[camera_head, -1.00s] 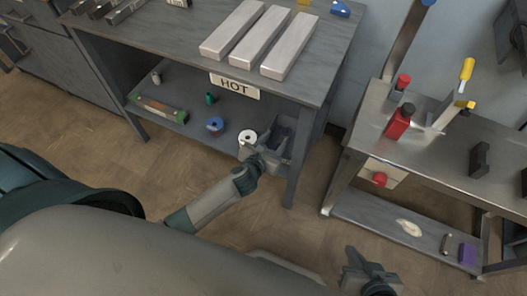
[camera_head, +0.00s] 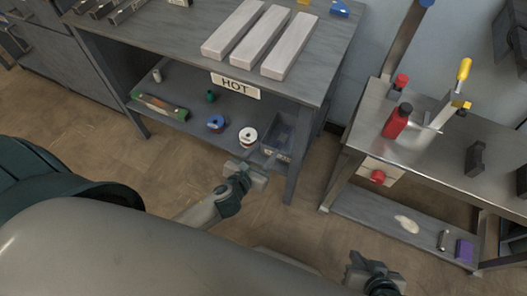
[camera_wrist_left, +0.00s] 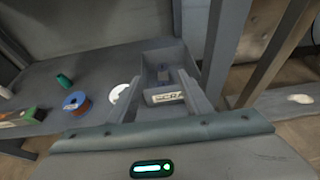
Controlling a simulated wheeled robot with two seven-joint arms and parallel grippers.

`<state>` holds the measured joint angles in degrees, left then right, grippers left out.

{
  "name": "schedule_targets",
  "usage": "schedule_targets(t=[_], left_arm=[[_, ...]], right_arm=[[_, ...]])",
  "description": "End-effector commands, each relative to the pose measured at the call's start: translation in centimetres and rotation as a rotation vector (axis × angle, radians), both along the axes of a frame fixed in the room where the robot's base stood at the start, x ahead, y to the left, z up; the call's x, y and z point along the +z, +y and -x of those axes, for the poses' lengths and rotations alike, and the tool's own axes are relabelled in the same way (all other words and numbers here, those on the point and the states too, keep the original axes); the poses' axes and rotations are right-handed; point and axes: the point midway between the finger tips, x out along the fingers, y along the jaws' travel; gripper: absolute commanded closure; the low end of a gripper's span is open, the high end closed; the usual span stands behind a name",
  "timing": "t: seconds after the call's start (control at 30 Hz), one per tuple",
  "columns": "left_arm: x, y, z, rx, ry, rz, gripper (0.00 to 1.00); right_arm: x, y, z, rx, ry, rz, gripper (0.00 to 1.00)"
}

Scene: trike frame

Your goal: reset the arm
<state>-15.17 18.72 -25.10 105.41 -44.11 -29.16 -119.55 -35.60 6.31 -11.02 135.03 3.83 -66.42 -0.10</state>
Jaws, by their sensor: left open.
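My left gripper (camera_head: 250,164) is in front of the lower shelf of the dark workbench, in the head view. It is open, with nothing seen between its fingers. In the left wrist view its fingers (camera_wrist_left: 160,98) stand apart, with a grey bin (camera_wrist_left: 163,58) labelled "SCRA…" beyond them. That bin (camera_head: 280,134) stands on the lower shelf, just beyond the gripper. A small block-like thing shows inside it in the wrist view. My right gripper (camera_head: 371,270) is low at the bottom right; its fingers are too unclear to judge.
The lower shelf (camera_head: 180,125) also holds a white spool (camera_head: 248,136), a blue spool (camera_head: 215,123) and a green item (camera_head: 210,96). Pale bars (camera_head: 262,40) lie on top above a "HOT" sign (camera_head: 236,85). A metal cart (camera_head: 435,150) stands right; open floor lies between.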

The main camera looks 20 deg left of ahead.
Motion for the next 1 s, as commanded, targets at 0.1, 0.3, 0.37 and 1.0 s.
schedule_targets(t=[0.1, 0.3, 0.37, 1.0], left_arm=[[0.0, 0.0, 0.0, 0.000, 0.000, 0.000, 0.55], [0.0, 0.0, 0.0, 0.000, 0.000, 0.000, 0.55], [0.0, 0.0, 0.0, 0.000, 0.000, 0.000, 0.55], [0.0, 0.5, 3.1, 0.300, 0.113, 0.504, 0.55]], right_arm=[[0.0, 0.0, 0.0, 0.000, 0.000, 0.000, 1.00], [0.0, 0.0, 0.0, 0.000, -0.001, -0.001, 1.00], [0.0, 0.0, 0.0, 0.000, -0.001, -0.001, 1.00], [0.0, 0.0, 0.1, 0.002, 0.000, -0.001, 1.00]])
